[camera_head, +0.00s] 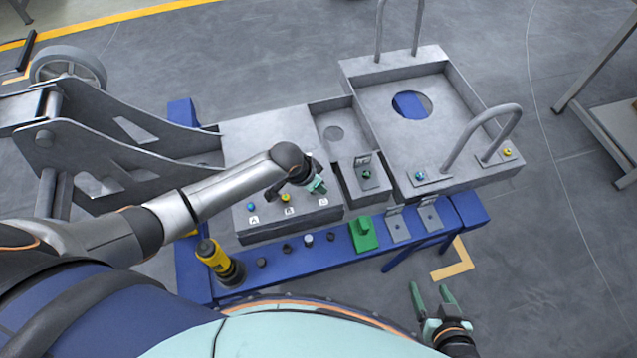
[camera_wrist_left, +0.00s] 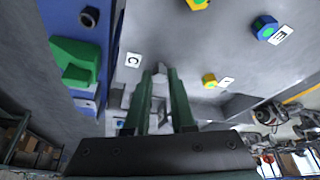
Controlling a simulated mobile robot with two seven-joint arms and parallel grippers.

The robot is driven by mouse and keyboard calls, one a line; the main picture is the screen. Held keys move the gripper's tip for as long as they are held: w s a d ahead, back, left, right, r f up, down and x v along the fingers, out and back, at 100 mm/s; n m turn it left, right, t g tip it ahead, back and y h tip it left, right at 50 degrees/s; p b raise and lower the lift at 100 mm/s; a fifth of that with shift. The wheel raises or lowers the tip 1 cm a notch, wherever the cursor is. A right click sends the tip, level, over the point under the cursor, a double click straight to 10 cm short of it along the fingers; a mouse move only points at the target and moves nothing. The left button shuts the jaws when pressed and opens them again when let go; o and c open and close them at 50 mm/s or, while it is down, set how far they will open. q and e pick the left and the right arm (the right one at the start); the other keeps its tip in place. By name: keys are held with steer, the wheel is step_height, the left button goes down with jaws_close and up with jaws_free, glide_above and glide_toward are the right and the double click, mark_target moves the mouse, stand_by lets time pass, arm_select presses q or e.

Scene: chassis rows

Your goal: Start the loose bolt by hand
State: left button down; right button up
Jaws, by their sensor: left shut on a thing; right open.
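My left gripper (camera_head: 319,187) is at the front right of the grey chassis panel (camera_head: 255,140), beside label C (camera_head: 323,202). In the left wrist view its two green fingers (camera_wrist_left: 160,78) are shut on a small light-grey thing, seemingly the loose bolt (camera_wrist_left: 159,87). The fingers mostly hide it, and I cannot tell whether it sits in the hole. Label C also shows in the wrist view (camera_wrist_left: 133,60). A blue bolt (camera_head: 251,207) stands at label A and a yellow bolt (camera_head: 286,198) at label B. My right gripper (camera_head: 432,292) is open and empty, over the floor.
A blue bench (camera_head: 275,280) in front carries a yellow-black tool (camera_head: 212,256), several dark bolts (camera_head: 286,249), a green block (camera_head: 363,236) and grey plates (camera_head: 398,226). The chassis continues right with hoop handles (camera_head: 492,115). My left arm hides part of the panel.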

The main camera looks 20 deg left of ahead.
arm_select(q)
steer(key=shift+m, duration=0.6)
steer(key=shift+w+a+f+m+g+h+b, duration=0.15)
steer(key=shift+m+g+h+b, duration=0.45)
steer(key=shift+m, duration=0.5)
steer(key=shift+m+b, duration=0.8)
steer(key=shift+m, duration=0.3)
steer(key=shift+m+g, duration=0.3)
steer(key=shift+m, duration=0.1)
